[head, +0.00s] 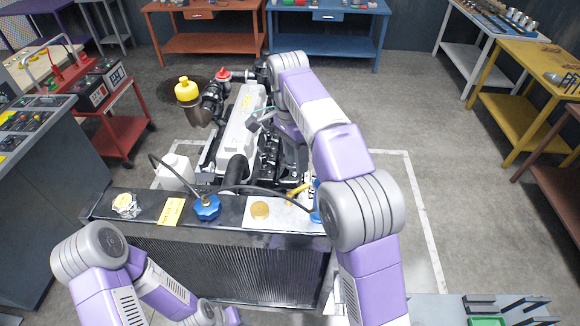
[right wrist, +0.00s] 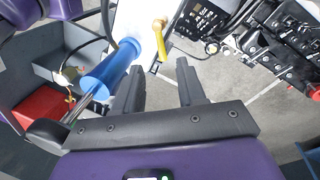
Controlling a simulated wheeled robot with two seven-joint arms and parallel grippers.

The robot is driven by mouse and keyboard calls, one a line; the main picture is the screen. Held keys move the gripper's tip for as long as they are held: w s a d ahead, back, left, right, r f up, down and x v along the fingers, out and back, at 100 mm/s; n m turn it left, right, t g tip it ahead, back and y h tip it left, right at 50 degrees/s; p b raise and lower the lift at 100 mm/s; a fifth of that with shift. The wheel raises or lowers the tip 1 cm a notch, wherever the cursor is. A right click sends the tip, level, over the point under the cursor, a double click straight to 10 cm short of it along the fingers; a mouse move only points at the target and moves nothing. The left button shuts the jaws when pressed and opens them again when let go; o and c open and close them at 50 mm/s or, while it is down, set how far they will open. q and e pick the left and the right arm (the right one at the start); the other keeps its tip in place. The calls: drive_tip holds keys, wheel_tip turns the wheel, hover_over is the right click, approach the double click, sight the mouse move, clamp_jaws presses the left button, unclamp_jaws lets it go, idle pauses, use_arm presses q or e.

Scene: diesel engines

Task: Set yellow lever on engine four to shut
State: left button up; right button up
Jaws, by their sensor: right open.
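The yellow lever (right wrist: 160,38) shows in the right wrist view, attached near a pale part beside a blue cylinder (right wrist: 108,76). A small yellow piece, likely the same lever, shows in the head view (head: 299,188) at the engine's near right side. The engine (head: 240,125) stands behind its radiator. My right gripper (right wrist: 160,66) is open and empty; the lever lies beyond its fingertips, apart from them. My left gripper is not seen. No engine number is readable.
The radiator (head: 220,265) with a blue cap (head: 206,207) and black hoses stands in front of the engine. A control console (head: 45,170) and red cart (head: 112,125) are at left. Benches line the back and right. Floor right of the engine is clear.

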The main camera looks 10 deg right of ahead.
sight(297, 191)
drive_tip(key=f, duration=0.2)
drive_tip(key=f+b, duration=0.1)
drive_tip(key=f, duration=0.2)
drive_tip(key=s+f, duration=0.1)
drive_tip(key=f, duration=0.1)
drive_tip(key=shift+d+f+b, duration=0.25)
drive_tip(key=shift+d+b, duration=0.1)
clamp_jaws()
